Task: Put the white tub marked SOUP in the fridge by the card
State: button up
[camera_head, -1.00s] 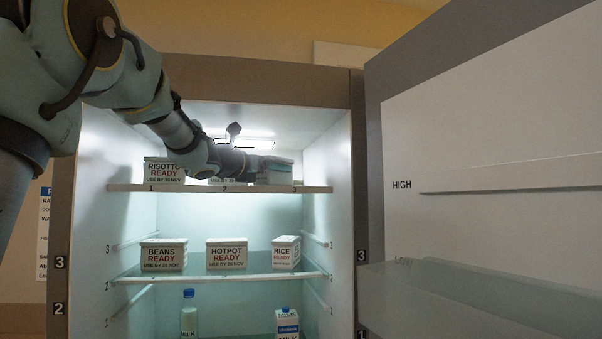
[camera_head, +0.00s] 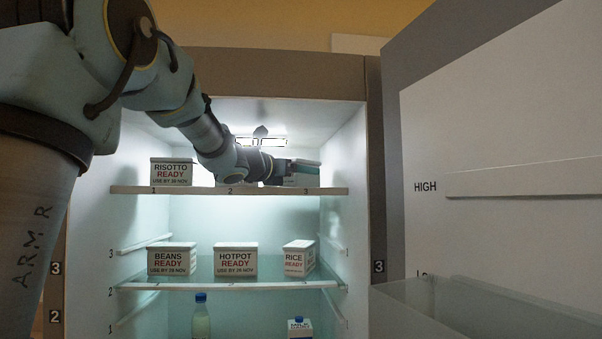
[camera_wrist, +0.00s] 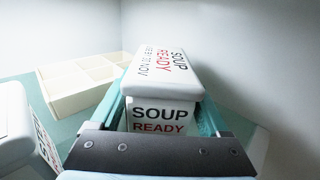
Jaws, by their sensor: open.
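The white tub marked SOUP (camera_wrist: 164,115) is in the middle of the wrist view, its lid lettering running away from me. My gripper (camera_wrist: 168,112) is open, with one teal finger along each side of the tub; I cannot tell whether they touch it. In the head view my gripper (camera_head: 300,166) reaches to the right end of the fridge's top shelf (camera_head: 270,191), above label 3. The card is not visible now.
The RISOTTO tub (camera_head: 171,172) stands at label 1. Another white tub (camera_wrist: 14,130) is close left of my gripper, and a cream divided tray (camera_wrist: 82,84) lies behind. BEANS (camera_head: 172,259), HOTPOT (camera_head: 236,259) and RICE (camera_head: 299,258) fill the shelf below. The open door (camera_head: 510,150) is right.

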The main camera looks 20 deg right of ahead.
jog(key=shift+o, duration=0.4)
jog(key=shift+r, duration=0.1)
jog(key=b+v, duration=0.4)
jog(key=v, duration=0.8)
